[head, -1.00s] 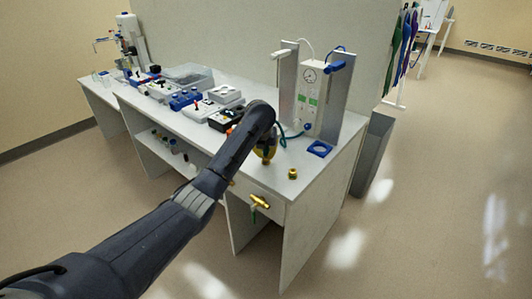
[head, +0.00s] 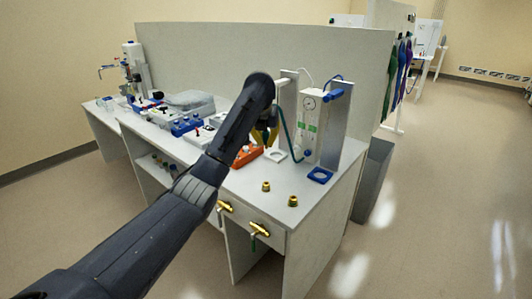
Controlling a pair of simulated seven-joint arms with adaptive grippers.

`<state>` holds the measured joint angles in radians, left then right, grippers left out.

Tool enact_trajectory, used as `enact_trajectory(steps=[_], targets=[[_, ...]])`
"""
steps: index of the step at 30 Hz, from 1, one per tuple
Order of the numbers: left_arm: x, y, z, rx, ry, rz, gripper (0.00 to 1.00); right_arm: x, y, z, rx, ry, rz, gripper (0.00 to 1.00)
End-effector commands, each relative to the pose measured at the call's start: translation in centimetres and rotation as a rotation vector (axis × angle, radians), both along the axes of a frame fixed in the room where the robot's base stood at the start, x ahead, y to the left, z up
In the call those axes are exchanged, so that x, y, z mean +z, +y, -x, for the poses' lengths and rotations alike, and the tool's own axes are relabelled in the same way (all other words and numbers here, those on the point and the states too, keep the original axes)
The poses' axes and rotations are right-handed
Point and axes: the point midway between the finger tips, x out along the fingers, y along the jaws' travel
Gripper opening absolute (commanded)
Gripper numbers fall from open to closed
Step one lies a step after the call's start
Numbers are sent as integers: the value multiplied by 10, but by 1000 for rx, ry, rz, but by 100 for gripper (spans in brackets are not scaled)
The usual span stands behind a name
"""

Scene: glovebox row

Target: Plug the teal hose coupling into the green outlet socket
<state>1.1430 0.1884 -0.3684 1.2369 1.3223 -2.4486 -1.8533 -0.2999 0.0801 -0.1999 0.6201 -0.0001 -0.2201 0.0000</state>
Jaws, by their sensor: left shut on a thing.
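My left gripper (head: 268,138) has yellow fingers and hangs above the bench top, left of the gauge panel. It is shut, and a teal hose (head: 288,136) runs from it to the lower part of the panel. The teal coupling itself is mostly hidden by the fingers and wrist. Two small brass sockets stand on the bench near its front edge, a left one (head: 266,186) and a right one (head: 292,200). Brass taps, one on the left (head: 225,206) and one with a green lever (head: 260,230), are on the front face below. I cannot tell which socket is marked green. My right gripper is not in view.
A white gauge panel (head: 310,125) stands between grey uprights. A blue square ring (head: 320,175) and a white one (head: 276,155) lie near it. An orange block (head: 246,156) and blue racks (head: 186,125) stand to the left. The front right bench corner is clear.

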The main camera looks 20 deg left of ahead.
Motion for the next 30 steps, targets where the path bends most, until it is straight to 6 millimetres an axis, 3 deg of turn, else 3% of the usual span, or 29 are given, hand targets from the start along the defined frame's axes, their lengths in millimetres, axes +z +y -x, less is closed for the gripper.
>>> enact_trajectory(steps=[4, 8, 21, 30], targets=[[14, -1, 0, 0, 1, 0, 0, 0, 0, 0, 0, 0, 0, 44], [10, -13, 3, -2, 13, 1, 0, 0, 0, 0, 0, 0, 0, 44], [-65, -97, 39, 3, 104, 7, 0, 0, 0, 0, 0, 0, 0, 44], [-85, -119, 52, 7, 129, 9, 0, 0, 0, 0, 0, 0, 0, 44]])
